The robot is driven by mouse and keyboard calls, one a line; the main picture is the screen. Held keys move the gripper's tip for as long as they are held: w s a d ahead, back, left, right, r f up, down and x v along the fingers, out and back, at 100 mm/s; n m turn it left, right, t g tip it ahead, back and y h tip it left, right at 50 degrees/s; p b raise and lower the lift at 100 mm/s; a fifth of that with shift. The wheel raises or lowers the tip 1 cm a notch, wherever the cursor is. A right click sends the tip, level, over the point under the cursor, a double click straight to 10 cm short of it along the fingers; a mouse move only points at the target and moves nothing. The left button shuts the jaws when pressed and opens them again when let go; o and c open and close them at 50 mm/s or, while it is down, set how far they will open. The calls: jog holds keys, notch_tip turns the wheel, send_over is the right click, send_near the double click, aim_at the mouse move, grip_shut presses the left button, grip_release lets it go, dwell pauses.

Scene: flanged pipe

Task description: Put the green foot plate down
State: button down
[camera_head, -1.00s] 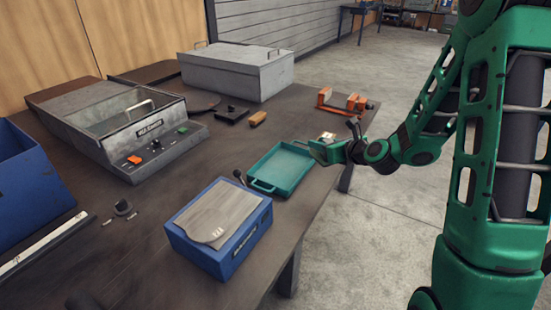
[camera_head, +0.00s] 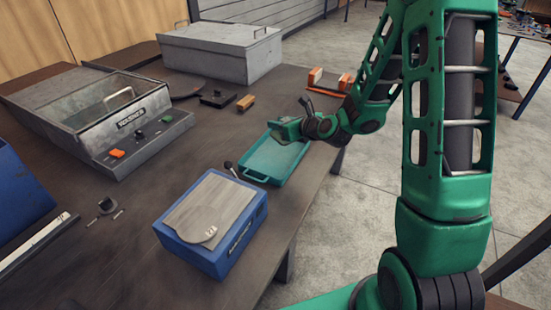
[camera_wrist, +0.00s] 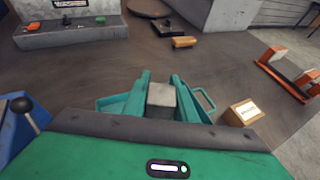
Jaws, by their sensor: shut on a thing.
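My gripper (camera_head: 286,129) is over the far part of a teal tray (camera_head: 268,168) on the table. In the wrist view its two teal fingers are shut on a grey, square-faced piece (camera_wrist: 161,96). No green shows on this piece, and I cannot make out a green foot plate elsewhere. The tray shows in the wrist view behind and beside the fingers, with its handle at the right. Whether the held piece touches the tray floor cannot be told.
A blue box (camera_head: 215,225) stands near the tray's front left, with a black-knobbed lever (camera_wrist: 22,107) between. A labelled tan block (camera_wrist: 243,112) and an orange clamp (camera_wrist: 284,75) lie right of the tray. A grey machine (camera_head: 110,115) and a grey lidded box (camera_head: 222,52) stand behind.

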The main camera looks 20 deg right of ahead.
jog(key=w+a+f+y, duration=0.1)
jog(key=a+f, duration=0.2)
jog(key=a, duration=0.9)
send_over(270, 152)
jog(key=shift+n, duration=0.4)
notch_tip(270, 152, down, 7)
jog(key=shift+a+r, duration=0.1)
jog(key=shift+r, duration=0.05)
jog(key=shift+f, duration=2)
jog(key=c, duration=1.4)
grip_release()
jog(key=shift+f, duration=0.15)
jog(key=shift+c, duration=0.2)
